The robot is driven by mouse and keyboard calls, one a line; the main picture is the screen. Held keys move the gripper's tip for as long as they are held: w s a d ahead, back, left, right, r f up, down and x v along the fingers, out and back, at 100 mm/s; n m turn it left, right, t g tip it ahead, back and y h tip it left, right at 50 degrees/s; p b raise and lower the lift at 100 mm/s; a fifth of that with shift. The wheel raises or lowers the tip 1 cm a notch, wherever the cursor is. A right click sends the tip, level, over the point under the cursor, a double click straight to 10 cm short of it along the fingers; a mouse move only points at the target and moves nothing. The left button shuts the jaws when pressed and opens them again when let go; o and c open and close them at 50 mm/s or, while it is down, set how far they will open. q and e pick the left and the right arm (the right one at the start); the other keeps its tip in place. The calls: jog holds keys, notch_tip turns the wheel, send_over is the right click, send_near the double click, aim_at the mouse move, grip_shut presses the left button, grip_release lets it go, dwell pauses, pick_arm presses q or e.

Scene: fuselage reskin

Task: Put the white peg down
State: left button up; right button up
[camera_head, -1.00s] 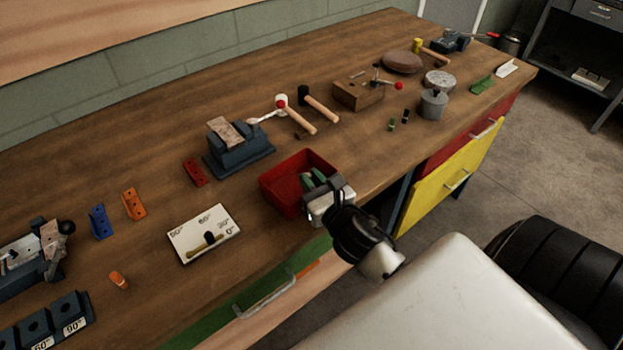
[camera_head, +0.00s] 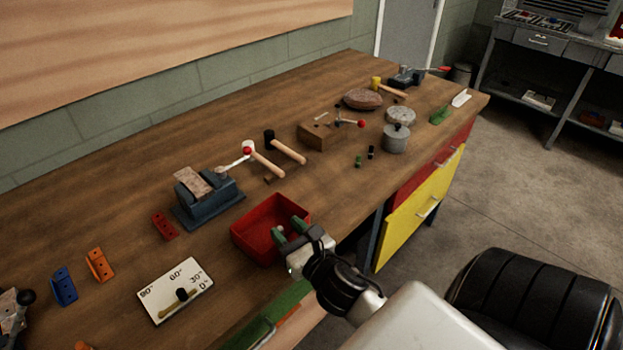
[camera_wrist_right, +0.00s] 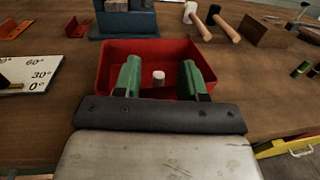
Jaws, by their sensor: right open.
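The white peg (camera_wrist_right: 158,78) shows in the right wrist view inside the red bin (camera_wrist_right: 118,56), between my green fingertips and apart from both. It looks upright; its lower part is hard to make out. In the head view the red bin (camera_head: 246,242) stands near the bench's front edge, and the peg cannot be made out there. My right gripper (camera_head: 288,233) is open at the bin's near right side, its fingers over the bin. It also shows in the right wrist view (camera_wrist_right: 162,78). My left gripper is not in view.
A white angle board (camera_head: 176,290) lies left of the bin.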

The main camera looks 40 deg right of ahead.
jog(key=s+b, duration=0.2)
jog(key=s, duration=0.8)
jog(key=s+a+f+m+g, duration=0.15)
jog(key=f+m+g, duration=0.4)
jog(key=f, duration=0.95)
jog(key=s+f+m+g, duration=0.2)
jog(key=f+m, duration=0.7)
jog(key=f, duration=0.6)
jog(key=s+a+f+m+g+y, duration=0.1)
jog(key=s+f+m+g, duration=0.8)
jog(key=s+f+m, duration=0.9)
jog(key=s+a+f, duration=0.1)
jog(key=s+f, duration=0.3)
jog(key=shift+s+a+f, duration=0.2)
jog(key=shift+a+f, duration=0.15)
jog(key=shift+f, duration=0.05)
